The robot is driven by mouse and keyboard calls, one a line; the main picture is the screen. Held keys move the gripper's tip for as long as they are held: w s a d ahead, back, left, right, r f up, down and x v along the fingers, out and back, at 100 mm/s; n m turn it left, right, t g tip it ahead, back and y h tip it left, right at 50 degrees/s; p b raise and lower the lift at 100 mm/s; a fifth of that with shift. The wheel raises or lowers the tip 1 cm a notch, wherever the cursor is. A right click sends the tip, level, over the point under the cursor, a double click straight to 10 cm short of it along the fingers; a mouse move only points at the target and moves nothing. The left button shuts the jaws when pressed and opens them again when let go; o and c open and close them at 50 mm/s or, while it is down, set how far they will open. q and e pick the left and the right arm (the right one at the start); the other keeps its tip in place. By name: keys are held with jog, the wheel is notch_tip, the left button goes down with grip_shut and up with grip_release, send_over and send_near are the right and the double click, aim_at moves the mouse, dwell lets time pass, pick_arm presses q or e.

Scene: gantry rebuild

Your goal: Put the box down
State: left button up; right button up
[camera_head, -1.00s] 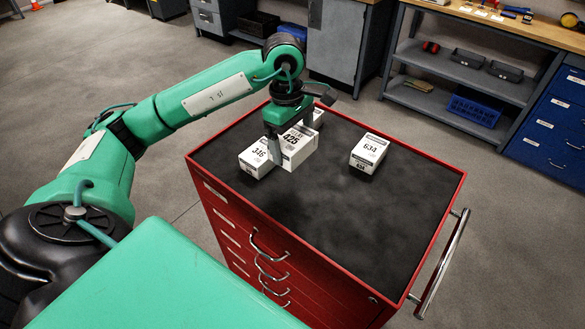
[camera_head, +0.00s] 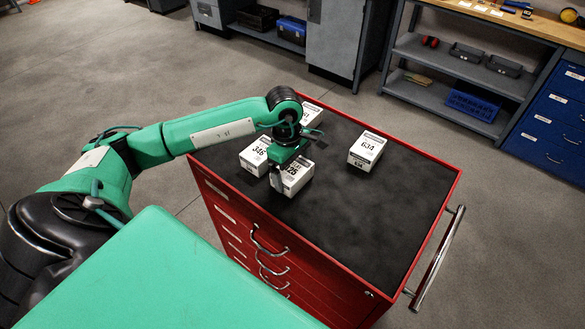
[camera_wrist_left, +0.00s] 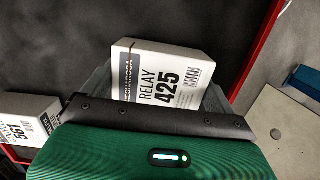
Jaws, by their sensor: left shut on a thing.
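The white box labelled RELAY 425 (camera_head: 296,180) is in my left gripper (camera_head: 277,180), over the near left part of the black top of the red cabinet (camera_head: 375,228). The gripper is shut on it, with one finger showing at the box's near left side. I cannot tell whether the box touches the top. In the left wrist view the box (camera_wrist_left: 160,76) shows its label between the fingers, beyond the green gripper body. My right gripper is not in view.
A white box 346 (camera_head: 256,156) stands close behind and left of box 425. Box 561 (camera_wrist_left: 32,118) shows at the left of the wrist view. A white box 634 (camera_head: 367,150) stands to the right. The front and right of the top are clear. A rail handle (camera_head: 438,258) runs along the right side.

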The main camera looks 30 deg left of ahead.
pick_arm(q)
jog(key=shift+f, duration=0.1)
jog(key=o, duration=0.9)
jog(key=shift+c, duration=0.2)
jog(key=shift+r, duration=0.4)
notch_tip(320, 180, up, 12)
jog(key=a+b, duration=0.1)
jog(key=b, duration=0.2)
jog(key=shift+a+f, duration=0.25)
jog(key=shift+f, duration=0.1)
